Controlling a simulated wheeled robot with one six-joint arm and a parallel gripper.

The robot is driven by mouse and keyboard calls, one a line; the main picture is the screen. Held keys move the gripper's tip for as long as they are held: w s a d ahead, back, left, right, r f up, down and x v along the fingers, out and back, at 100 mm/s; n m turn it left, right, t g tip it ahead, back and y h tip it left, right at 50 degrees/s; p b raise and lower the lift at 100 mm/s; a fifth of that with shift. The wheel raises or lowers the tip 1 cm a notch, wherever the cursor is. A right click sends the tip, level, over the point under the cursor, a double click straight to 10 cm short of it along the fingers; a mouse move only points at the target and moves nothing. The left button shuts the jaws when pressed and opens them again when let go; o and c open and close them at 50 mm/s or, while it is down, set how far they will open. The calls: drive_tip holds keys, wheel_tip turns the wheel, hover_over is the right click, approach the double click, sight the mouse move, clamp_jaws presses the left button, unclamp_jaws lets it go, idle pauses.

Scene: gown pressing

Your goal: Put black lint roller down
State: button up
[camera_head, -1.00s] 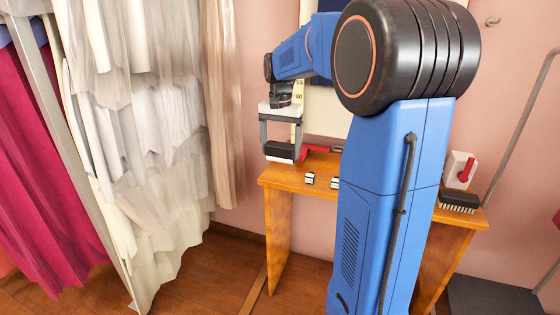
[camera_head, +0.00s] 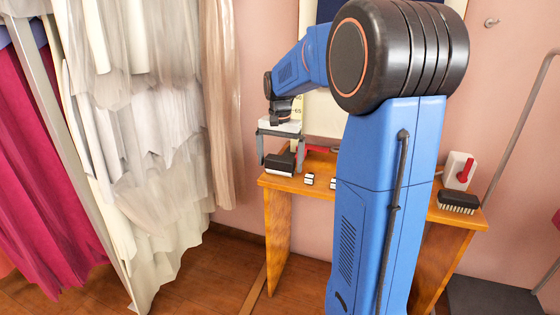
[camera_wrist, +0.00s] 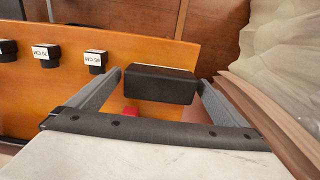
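The black lint roller (camera_head: 279,164), a dark block with a pale underside, sits on the left end of the wooden table (camera_head: 315,190). It also shows in the wrist view (camera_wrist: 160,85). My gripper (camera_head: 281,166) is open around it, one finger on each side. In the wrist view my gripper (camera_wrist: 160,79) shows narrow gaps between the fingers and the block. A small red piece (camera_wrist: 130,111) shows behind the block; I cannot tell whether it belongs to the roller.
Small black markers with white labels (camera_head: 309,179) stand right of the roller. A brush (camera_head: 458,202) and a white block with a red part (camera_head: 459,170) are at the table's right end. Pale hanging gowns (camera_head: 165,140) are close on the left.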

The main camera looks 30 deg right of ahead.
sight(280, 158)
wheel_tip(280, 158, up, 11)
drive_tip(key=s+a+n+t, duration=0.1)
drive_tip(key=s+a+n, duration=0.1)
drive_tip(key=s+a, duration=0.45)
drive_tip(key=s+a+f+n+t, duration=0.1)
drive_tip(key=s+a+f+n, duration=0.1)
drive_tip(key=s, duration=0.6)
drive_tip(key=s+a+f+n+t, duration=0.1)
drive_tip(key=s+a+f+n, duration=0.2)
drive_tip(key=s+f, duration=0.3)
drive_tip(key=s+a+f+n+t, duration=0.1)
drive_tip(key=s+a+f+n, duration=0.2)
drive_tip(key=s, duration=0.6)
drive_tip(key=shift+s+a+f+t, duration=0.4)
drive_tip(key=shift+a+f, duration=0.25)
drive_tip(key=shift+f, duration=0.2)
drive_tip(key=shift+o, duration=0.3)
